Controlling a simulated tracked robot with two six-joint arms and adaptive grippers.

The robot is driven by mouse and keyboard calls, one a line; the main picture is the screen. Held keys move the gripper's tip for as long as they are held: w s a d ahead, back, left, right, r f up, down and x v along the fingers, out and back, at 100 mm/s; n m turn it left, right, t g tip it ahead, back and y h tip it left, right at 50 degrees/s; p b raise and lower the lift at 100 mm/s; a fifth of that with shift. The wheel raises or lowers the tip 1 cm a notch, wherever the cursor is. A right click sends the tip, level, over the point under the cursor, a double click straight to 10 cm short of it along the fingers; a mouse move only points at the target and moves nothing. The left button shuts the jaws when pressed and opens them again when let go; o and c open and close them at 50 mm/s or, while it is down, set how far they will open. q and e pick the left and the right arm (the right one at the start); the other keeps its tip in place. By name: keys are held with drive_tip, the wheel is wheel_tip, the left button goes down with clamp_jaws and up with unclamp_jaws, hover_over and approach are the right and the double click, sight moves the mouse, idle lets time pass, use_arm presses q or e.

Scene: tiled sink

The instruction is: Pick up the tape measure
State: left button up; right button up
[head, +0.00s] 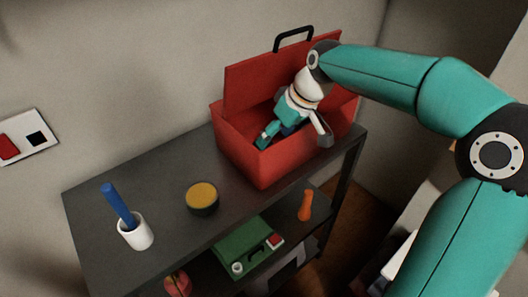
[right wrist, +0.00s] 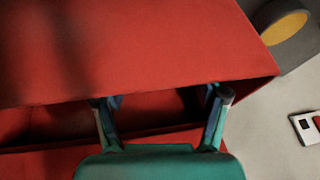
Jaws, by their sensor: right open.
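A round dark thing with a yellow top (head: 202,197) stands on the grey shelf top and looks most like the tape measure, though I cannot be sure. Its yellow face also shows at the upper right of the right wrist view (right wrist: 287,27). My right gripper (head: 295,134) is open at the mouth of the red toolbox (head: 266,165), well to the right of the yellow-topped thing. In the right wrist view its spread fingers (right wrist: 160,99) reach over the toolbox opening, with nothing visible held. Much of the box's inside is hidden. My left gripper is out of view.
The toolbox lid (head: 250,83) with its black handle stands raised. A white cup (head: 137,234) holding a blue stick stands on the left of the shelf top. Below are a green case (head: 245,248) and an orange thing (head: 306,205). The shelf top between cup and toolbox is mostly clear.

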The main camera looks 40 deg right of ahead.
drive_tip(key=shift+p+x, duration=0.3)
drive_tip(key=shift+x, duration=3)
drive_tip(key=shift+w+a, duration=0.1)
drive_tip(key=shift+c, duration=0.3)
drive_tip(key=shift+r, duration=0.1)
clamp_jaws()
